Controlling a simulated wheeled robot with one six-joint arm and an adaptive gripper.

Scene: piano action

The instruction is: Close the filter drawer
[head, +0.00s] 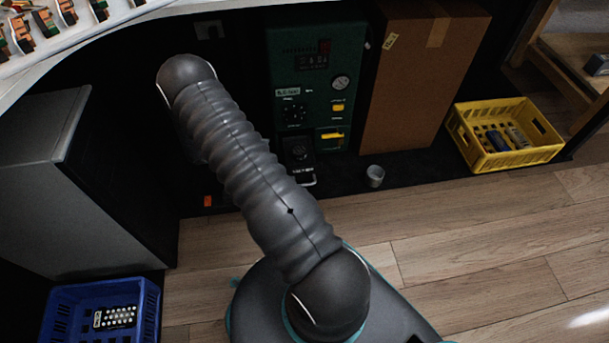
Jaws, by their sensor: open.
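A dark green machine (345,60) stands under the counter, with a gauge, a knob and yellow switches on its front. Low on its front is a black drawer (299,150) with a pale bar handle (307,183). It looks pulled out toward me, though its dark surfaces make the depth hard to judge. My grey sleeved arm crosses the view just left of the drawer and covers part of the machine's left side. My gripper is not in view.
A tall cardboard box (410,90) stands right of the machine. A small grey cup or roll (375,176) sits before it. A yellow crate (458,128) is farther right, a blue crate (62,294) lower left, and a grey cabinet (45,190) left. The wooden floor (480,240) is clear at right.

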